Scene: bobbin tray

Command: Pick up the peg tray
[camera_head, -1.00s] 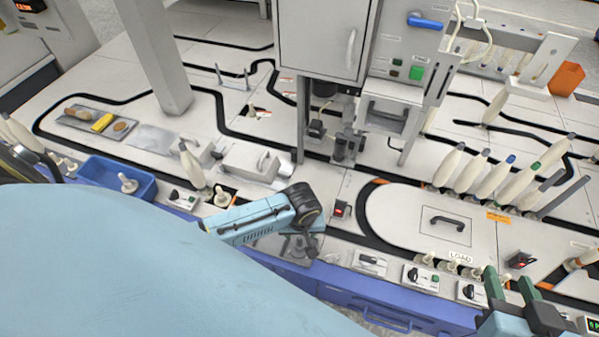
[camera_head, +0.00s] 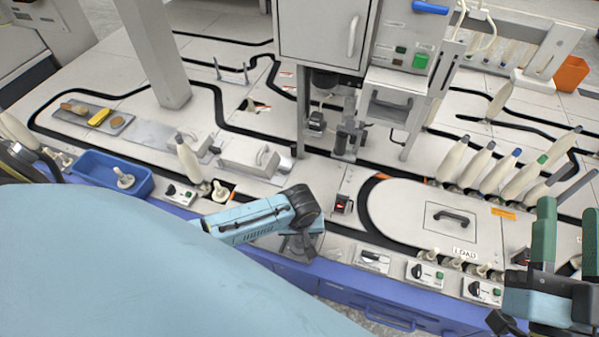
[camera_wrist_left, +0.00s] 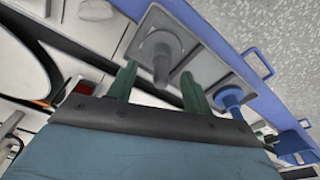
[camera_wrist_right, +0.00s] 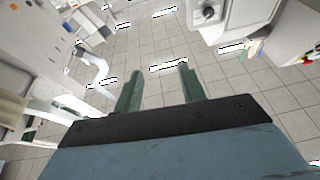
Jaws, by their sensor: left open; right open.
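A grey peg tray (camera_wrist_left: 158,45), a round base with an upright peg, sits in a square grey plate in the left wrist view. My left gripper (camera_wrist_left: 158,75) is open, with its green fingers on either side of the peg and nothing clearly gripped. In the head view my left arm hides its fingers and most of that spot. Another pale peg tray (camera_head: 123,179) lies in the blue bin (camera_head: 92,172) at the left. My right gripper (camera_head: 568,208) is open and empty at the right edge; its wrist view (camera_wrist_right: 160,72) shows only distant floor between the fingers.
Several bobbins (camera_head: 488,172) stand in a row at the right. Control boxes (camera_head: 425,272) and small pegs line the front edge. A machine cabinet (camera_head: 325,38) stands at centre back.

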